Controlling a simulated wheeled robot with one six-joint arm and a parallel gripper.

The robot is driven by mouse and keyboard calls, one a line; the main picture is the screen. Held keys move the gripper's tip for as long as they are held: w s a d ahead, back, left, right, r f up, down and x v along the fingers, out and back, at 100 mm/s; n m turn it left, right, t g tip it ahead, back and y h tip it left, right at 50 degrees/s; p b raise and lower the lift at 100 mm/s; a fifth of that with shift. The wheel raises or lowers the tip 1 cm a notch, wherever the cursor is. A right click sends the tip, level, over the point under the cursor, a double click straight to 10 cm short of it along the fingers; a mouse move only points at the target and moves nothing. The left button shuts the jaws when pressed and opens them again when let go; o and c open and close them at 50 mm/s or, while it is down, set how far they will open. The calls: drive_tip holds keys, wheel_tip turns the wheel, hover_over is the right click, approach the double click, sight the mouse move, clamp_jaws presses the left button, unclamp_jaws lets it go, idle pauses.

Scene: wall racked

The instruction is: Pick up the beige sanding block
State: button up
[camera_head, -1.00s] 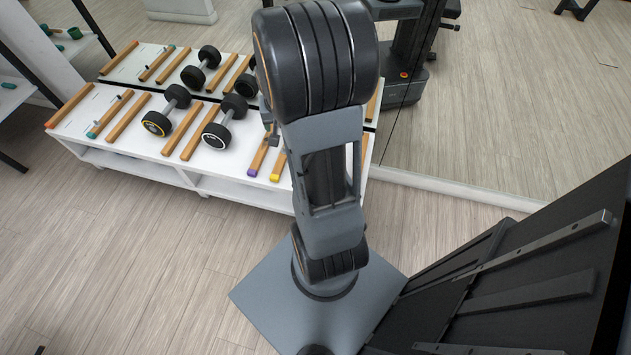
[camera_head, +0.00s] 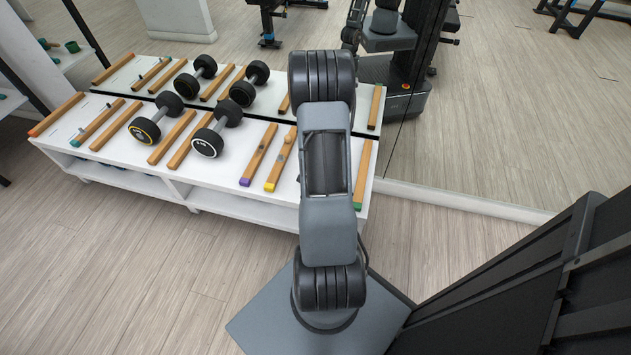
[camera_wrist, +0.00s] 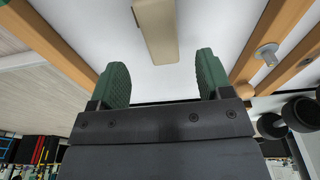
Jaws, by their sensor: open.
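The beige sanding block (camera_wrist: 157,30) shows in the wrist view at the top middle, cut off by the upper edge. It lies on a white surface (camera_wrist: 185,75). My gripper (camera_wrist: 161,63) has two green ridged fingers, apart and empty. The block is ahead of the fingertips and lines up with the gap between them. I cannot tell the exact distance to it. In the head view, neither the block nor my gripper can be made out; my arm covers that part of the rack.
Wooden rails flank the block, one left (camera_wrist: 52,45) and one right (camera_wrist: 272,32) with a metal peg (camera_wrist: 266,53). A mirror (camera_head: 500,120) stands behind, and a black panel (camera_head: 530,270) stands at right.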

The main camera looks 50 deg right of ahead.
drive_tip(key=shift+w+d+f+b, duration=0.15)
drive_tip(key=shift+f+b, duration=0.6)
drive_tip(key=shift+f, duration=0.9)
drive_tip(key=shift+w+d+f+b, duration=0.15)
drive_tip(key=shift+f+b, duration=0.55)
drive_tip(key=shift+f, duration=0.95)
drive_tip(key=shift+s, duration=0.1)
drive_tip(key=shift+r, duration=0.1)
drive_tip(key=shift+c, duration=0.3)
drive_tip(key=c, duration=1)
drive_tip(key=shift+r, duration=0.1)
drive_tip(key=shift+r+p, duration=0.25)
drive_tip(key=shift+p, duration=0.05)
wheel_tip(320, 180, up, 3)
drive_tip(key=shift+s+r+p, duration=0.15)
drive_tip(key=shift+p, duration=0.8)
drive_tip(key=s+r+p, duration=0.1)
drive_tip(key=s+r, duration=0.2)
drive_tip(key=s, duration=0.1)
drive_tip(key=s+r+p, duration=0.2)
drive_tip(key=s+r, duration=0.1)
drive_tip(key=s, duration=0.2)
drive_tip(key=s+r+p, duration=0.2)
drive_tip(key=s+r, duration=0.1)
drive_tip(key=s, duration=0.1)
drive_tip(key=shift+s+a, duration=0.3)
drive_tip(key=shift+s, duration=0.05)
